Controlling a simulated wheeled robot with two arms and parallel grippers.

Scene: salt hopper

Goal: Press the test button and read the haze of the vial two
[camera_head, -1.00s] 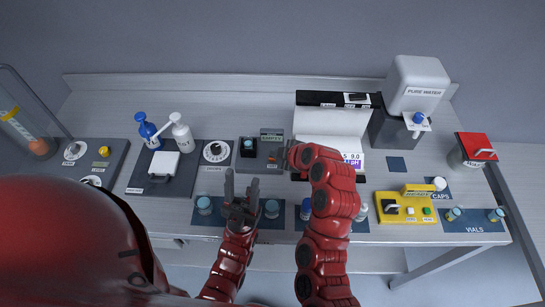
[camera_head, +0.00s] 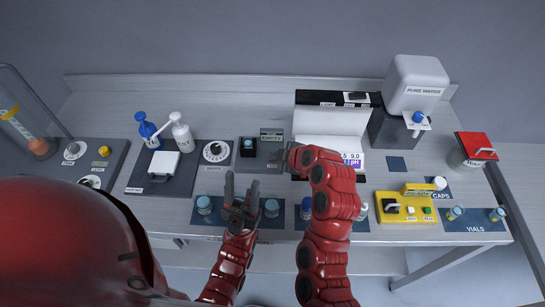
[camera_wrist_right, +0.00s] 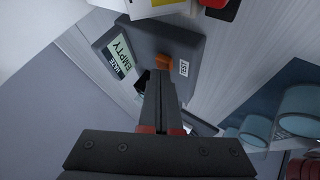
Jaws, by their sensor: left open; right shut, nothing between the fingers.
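The haze meter (camera_head: 259,161) is a dark grey box at the middle of the bench. Its display (camera_head: 271,134) reads EMPTY, also in the right wrist view (camera_wrist_right: 119,53). A teal-capped vial (camera_head: 248,144) is at the black well on the meter's left; its number cannot be read. The orange test button (camera_wrist_right: 162,61) sits beside the TEST label (camera_wrist_right: 184,68). My right gripper (camera_wrist_right: 161,76) is shut and empty, its tips right at the button; contact cannot be told. My left gripper (camera_head: 241,187) is open and empty above the front vial mat.
Several teal-capped vials (camera_head: 204,204) stand on the blue front mat (camera_head: 228,217). The pH device (camera_head: 331,124) stands right of the meter. A yellow unit (camera_head: 406,208) and the VIALS mat (camera_head: 474,226) are at the right. The dial box (camera_head: 214,175) is left.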

